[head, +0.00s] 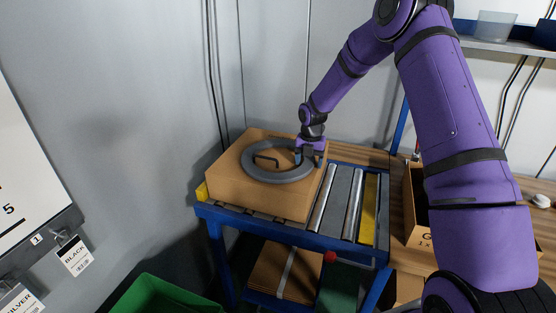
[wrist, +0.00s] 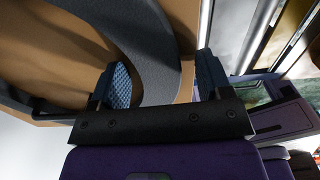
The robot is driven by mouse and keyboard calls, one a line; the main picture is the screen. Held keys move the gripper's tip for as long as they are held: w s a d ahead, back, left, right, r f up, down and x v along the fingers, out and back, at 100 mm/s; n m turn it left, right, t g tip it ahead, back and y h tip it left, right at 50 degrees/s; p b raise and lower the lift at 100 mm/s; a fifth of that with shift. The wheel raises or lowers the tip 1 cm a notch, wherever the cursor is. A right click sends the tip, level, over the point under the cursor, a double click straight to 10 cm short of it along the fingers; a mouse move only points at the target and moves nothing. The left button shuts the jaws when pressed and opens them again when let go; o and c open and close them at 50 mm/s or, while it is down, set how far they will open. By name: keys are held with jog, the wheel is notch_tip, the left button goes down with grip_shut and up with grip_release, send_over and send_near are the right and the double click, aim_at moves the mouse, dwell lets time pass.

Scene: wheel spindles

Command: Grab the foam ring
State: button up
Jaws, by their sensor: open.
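The foam ring (head: 257,173) is a flat grey ring lying on top of a cardboard box (head: 260,201). My gripper (head: 309,158) is at the ring's right side in the head view. In the wrist view my gripper (wrist: 165,85) is open, with one blue-padded finger over the inside of the ring and the other beyond its outer edge. The ring's band (wrist: 158,50) shows between the two fingers. I cannot tell whether either finger touches it.
The box stands on a blue-framed roller conveyor (head: 324,212), with bare rollers to its right. An open cardboard box (head: 413,215) is further right. A green bin (head: 160,296) is at the lower left. A grey wall rises behind.

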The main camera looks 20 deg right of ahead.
jog(key=c, duration=1)
